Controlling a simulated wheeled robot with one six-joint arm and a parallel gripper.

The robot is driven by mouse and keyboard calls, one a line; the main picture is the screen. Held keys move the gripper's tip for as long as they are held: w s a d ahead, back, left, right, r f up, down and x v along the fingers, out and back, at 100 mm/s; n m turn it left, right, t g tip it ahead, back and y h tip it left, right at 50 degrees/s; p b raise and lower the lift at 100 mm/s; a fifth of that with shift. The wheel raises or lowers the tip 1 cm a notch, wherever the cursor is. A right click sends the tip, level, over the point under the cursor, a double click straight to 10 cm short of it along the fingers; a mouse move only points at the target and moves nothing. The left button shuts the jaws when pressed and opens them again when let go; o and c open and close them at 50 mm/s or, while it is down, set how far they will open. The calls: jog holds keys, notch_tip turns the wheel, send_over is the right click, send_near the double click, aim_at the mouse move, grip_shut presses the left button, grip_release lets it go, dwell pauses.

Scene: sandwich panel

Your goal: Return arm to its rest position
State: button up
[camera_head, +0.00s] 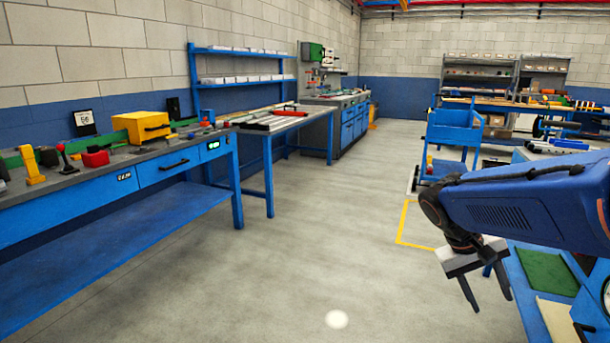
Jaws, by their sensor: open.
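My arm (530,208) reaches in from the right edge of the head view, a blue link with dark joints. My gripper (486,293) hangs below its wrist with the fingers pointing down. The two dark fingers are spread apart, and nothing shows between them. It is in the air beside the left end of a blue bench at the lower right. The arm's base and the rest of its links are out of view.
A green mat (546,272) and a pale board (557,325) lie right of my gripper. A blue cart (455,130) stands beyond. A long blue workbench (110,202) with tools lines the left wall. The grey floor (290,265) between is clear.

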jog(key=s+a+n+t+y, duration=0.1)
jog(key=s+a+t+y, duration=0.2)
jog(key=a, duration=0.4)
jog(key=s+a+f+n+t+y, duration=0.1)
jog(key=s+a+t+y, duration=0.2)
jog(key=s+a, duration=0.2)
jog(key=a, duration=0.3)
jog(key=shift+s+a+f+n+t, duration=0.25)
jog(key=shift+s+f+n+t, duration=0.05)
jog(key=shift+s, duration=0.05)
jog(key=shift+d, duration=0.15)
dwell(0.4)
